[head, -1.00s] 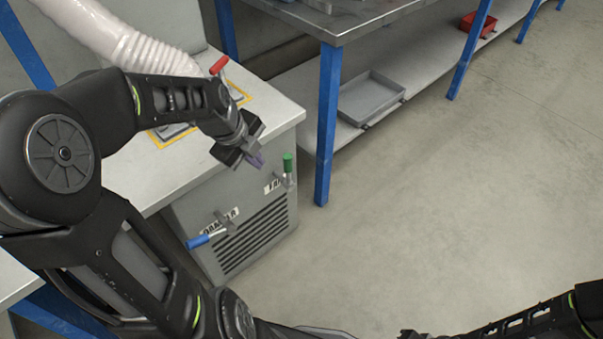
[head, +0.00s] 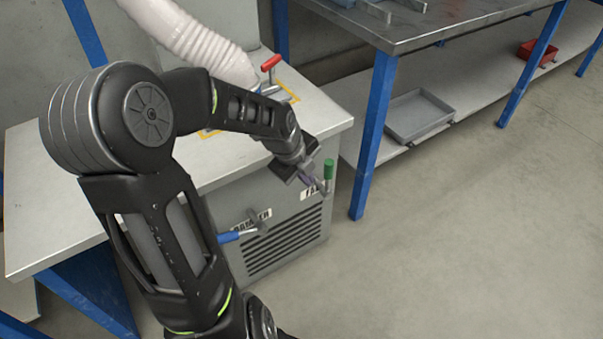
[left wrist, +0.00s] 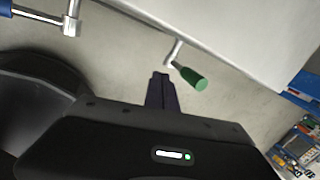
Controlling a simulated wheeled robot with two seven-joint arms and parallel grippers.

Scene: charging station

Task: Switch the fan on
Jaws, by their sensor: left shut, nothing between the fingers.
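The green-handled lever (head: 328,168) is on the front of the grey cabinet (head: 318,232), near its upper right corner, with the handle upright. A label that appears to read FAN (head: 310,192) is beside it. My left gripper (head: 317,186) is shut and empty, its fingertips just left of the lever. In the left wrist view the closed fingers (left wrist: 161,88) point towards the lever's stem, and the green handle (left wrist: 193,78) is to their right. I cannot tell whether they touch. My right gripper is not in view.
A blue-handled lever (head: 230,236) is lower left on the cabinet front. A red-handled clamp (head: 270,63) and a white hose (head: 190,35) are on top. A blue table leg (head: 374,140) stands right of the cabinet. The floor at right is clear.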

